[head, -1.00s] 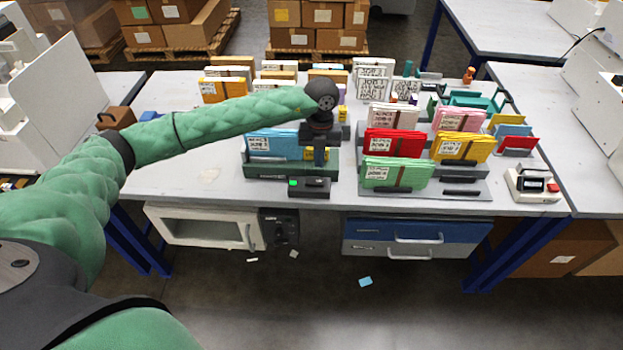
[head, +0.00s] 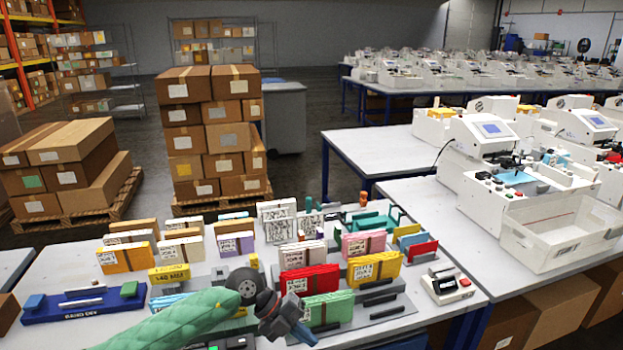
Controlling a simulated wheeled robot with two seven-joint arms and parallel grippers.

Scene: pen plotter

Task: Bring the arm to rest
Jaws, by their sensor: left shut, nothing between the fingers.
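My left arm (head: 185,322), in a green quilted sleeve, comes in from the bottom left over the front of the table. My left gripper (head: 292,322) is at its end, past the dark round wrist joint. It is shut and empty. It appears in front of the green packet (head: 328,309) and hides part of it; I cannot tell how far apart they are. My right gripper is not in view.
The white table (head: 60,262) holds red packets (head: 309,281), yellow packets (head: 374,267) and a blue tray (head: 84,304). A small device with a red button (head: 446,286) stands at right. White machines (head: 500,150) fill the right benches. Stacked cartons (head: 212,130) stand behind.

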